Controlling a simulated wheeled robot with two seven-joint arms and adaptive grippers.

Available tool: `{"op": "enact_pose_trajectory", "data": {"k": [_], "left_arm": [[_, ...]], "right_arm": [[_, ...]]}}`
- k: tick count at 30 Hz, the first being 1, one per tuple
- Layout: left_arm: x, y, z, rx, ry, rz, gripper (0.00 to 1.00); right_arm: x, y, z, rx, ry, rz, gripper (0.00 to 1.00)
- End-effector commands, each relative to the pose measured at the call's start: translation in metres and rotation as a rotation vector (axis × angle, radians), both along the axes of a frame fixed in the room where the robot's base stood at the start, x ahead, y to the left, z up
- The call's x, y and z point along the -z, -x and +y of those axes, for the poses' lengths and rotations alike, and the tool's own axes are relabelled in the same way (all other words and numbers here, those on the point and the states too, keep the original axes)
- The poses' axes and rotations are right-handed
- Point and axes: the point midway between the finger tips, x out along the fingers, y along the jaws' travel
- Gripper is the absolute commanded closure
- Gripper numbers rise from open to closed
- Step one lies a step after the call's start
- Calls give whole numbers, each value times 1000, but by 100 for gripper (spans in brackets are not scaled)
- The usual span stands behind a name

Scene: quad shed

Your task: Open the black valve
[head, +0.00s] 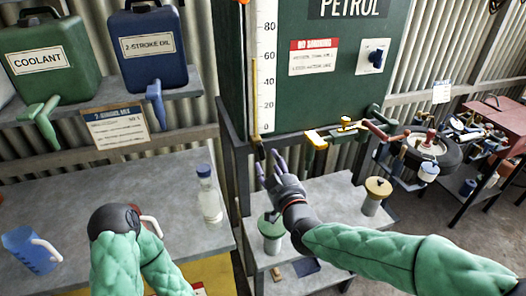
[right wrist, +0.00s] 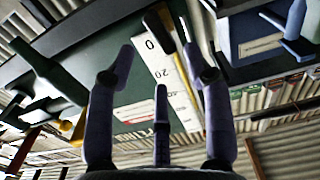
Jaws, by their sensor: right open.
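A large green petrol tank (head: 335,100) carries a white level scale (head: 266,60). A thin yellow tube (head: 254,95) runs beside the scale. A small black part, which looks like the black valve (head: 257,143), is at the tube's lower end. It also seems to show as a black and yellow piece (right wrist: 158,22) at the top of the right wrist view. My right gripper (head: 270,168) is open and empty, its purple fingers just below the black part. I cannot tell if they touch. The same fingers (right wrist: 161,80) are spread in the wrist view. My left arm shows, but its fingers are hidden.
A green-topped container (head: 271,230) and a yellow-topped one (head: 377,195) stand on the stand below. A clear bottle (head: 209,198) and blue jug (head: 30,250) are on the left bench. Coolant (head: 48,60) and oil (head: 150,50) cans stand above.

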Motion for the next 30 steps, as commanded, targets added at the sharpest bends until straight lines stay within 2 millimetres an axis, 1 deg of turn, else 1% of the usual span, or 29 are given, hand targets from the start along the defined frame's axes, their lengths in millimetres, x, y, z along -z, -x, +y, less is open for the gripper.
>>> {"op": "enact_pose_trajectory", "data": {"k": [1, 6, 12, 18, 27, 28, 29, 30], "left_arm": [[3, 0, 0, 0, 0, 0, 60], [7, 0, 0, 0, 0, 0, 60], [10, 0, 0, 0, 0, 0, 60], [11, 0, 0, 0, 0, 0, 60], [11, 0, 0, 0, 0, 0, 60], [11, 0, 0, 0, 0, 0, 60], [11, 0, 0, 0, 0, 0, 60], [11, 0, 0, 0, 0, 0, 60]], "right_arm": [[2, -9, 3, 0, 0, 1, 48], [2, -35, 11, 0, 0, 1, 48], [2, -58, 19, 0, -1, 1, 48], [1, -69, 22, 0, -1, 1, 48], [0, -70, 23, 0, -1, 1, 48], [0, -70, 23, 0, -1, 1, 54], [0, -70, 23, 0, -1, 1, 62], [0, -70, 23, 0, -1, 1, 74]]}}
